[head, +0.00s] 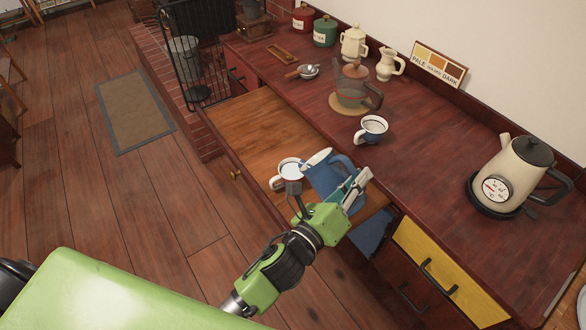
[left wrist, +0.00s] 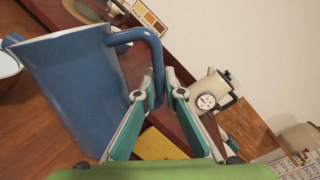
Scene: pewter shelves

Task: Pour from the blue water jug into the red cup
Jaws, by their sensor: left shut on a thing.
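The blue jug (head: 326,178) is in my left gripper (head: 352,188), over the pulled-out wooden board. In the left wrist view, the fingers (left wrist: 158,96) are shut on the handle of the jug (left wrist: 68,85). The jug leans toward a white cup (head: 288,172) just left of it, its mouth near the cup's rim. No stream of water can be made out. I see no plainly red cup. My right gripper is out of view.
A cream kettle (head: 511,176) stands at the right. The left part of the board (head: 250,125) is clear.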

